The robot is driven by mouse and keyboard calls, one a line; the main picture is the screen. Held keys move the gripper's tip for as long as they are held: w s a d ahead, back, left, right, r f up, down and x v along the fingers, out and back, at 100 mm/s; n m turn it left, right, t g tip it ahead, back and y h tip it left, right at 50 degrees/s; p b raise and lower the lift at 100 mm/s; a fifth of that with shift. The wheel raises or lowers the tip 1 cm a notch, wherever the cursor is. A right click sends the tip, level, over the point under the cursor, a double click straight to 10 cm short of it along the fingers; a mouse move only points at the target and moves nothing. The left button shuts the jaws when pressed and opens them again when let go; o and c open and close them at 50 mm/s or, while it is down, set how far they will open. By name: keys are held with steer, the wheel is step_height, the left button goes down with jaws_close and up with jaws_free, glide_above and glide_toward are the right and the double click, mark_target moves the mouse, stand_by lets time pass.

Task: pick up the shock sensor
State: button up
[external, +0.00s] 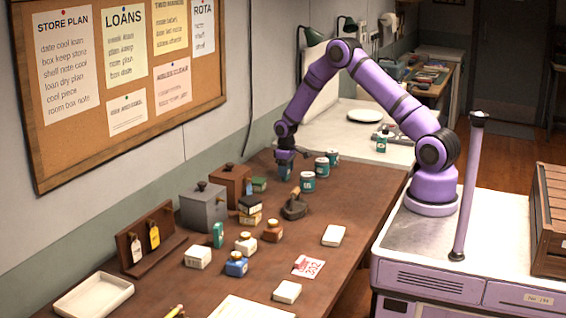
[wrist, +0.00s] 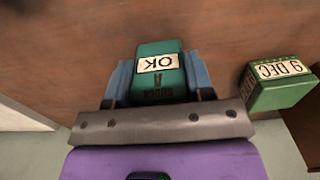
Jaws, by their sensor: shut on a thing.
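The shock sensor is a small green box (wrist: 161,52) with a white "OK" label and dark lettering on its side, seen in the wrist view. My gripper (wrist: 160,82) has its blue fingers closed on the box's left and right sides. In the external view my gripper (external: 285,168) points down at the far end of the brown table, and the held box is hardly visible there. I cannot tell whether the box touches the table.
A second green box (wrist: 281,82), labelled "9 DEC", stands just right of my gripper in the wrist view. In the external view, several teal cans (external: 308,182) stand to the right, a brown box (external: 231,184) and a grey box (external: 203,208) to the left.

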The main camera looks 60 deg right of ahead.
step_height(320, 180, up, 10)
steer(key=shift+r, duration=0.25)
step_height(320, 180, up, 4)
steer(key=s+d, duration=0.5)
steer(key=d, duration=0.4)
steer(key=s+d, duration=0.5)
steer(key=d, duration=0.4)
steer(key=s+d, duration=1.8)
steer(key=s, duration=0.1)
glide_above(360, 149)
steer(key=f, duration=1)
steer(key=shift+s+a+f, duration=0.2)
steer(key=shift+a+f, duration=0.05)
steer(key=shift+f, duration=1.85)
